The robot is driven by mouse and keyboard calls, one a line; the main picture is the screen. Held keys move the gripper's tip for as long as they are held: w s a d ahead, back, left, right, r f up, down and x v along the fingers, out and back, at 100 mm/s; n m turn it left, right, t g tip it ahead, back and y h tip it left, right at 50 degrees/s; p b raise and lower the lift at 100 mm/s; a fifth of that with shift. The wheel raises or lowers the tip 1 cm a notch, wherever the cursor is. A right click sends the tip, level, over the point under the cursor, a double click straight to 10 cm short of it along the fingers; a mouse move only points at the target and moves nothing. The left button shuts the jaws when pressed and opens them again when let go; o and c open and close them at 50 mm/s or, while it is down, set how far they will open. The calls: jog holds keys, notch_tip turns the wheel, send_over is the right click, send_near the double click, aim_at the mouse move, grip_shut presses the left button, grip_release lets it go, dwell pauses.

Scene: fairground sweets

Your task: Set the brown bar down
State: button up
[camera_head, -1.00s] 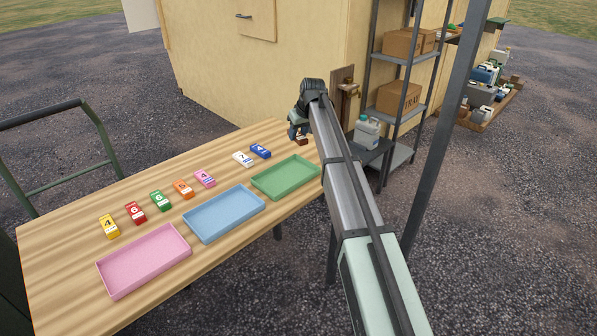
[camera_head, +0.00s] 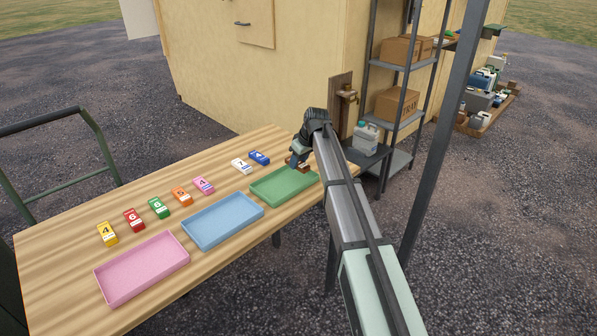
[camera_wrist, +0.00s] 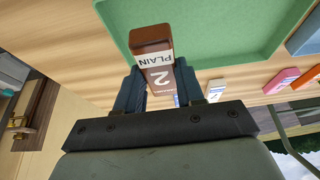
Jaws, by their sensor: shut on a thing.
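My gripper (camera_head: 298,162) is shut on the brown bar (camera_wrist: 152,42) over the far right end of the green tray (camera_head: 266,200). In the wrist view the bar sits between both fingers, marked "2" and "PLAIN", and its outer end overlaps the green tray (camera_wrist: 215,50). I cannot tell whether the bar touches the tray. The blue tray (camera_head: 226,221) and pink tray (camera_head: 143,270) lie to the left along the table's near edge.
Behind the trays lie yellow (camera_head: 107,233), red (camera_head: 134,220), green (camera_head: 158,208), orange (camera_head: 181,196), pink (camera_head: 204,186), white (camera_head: 241,166) and blue (camera_head: 259,157) bars. The three trays look empty. A metal shelf (camera_head: 398,67) stands beyond the table's right end.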

aim_at(298, 178)
jog(key=shift+f, duration=2.15)
jog(key=shift+f, duration=0.15)
jog(key=o, duration=1.1)
jog(key=shift+c, duration=0.2)
jog(key=v, duration=1.2)
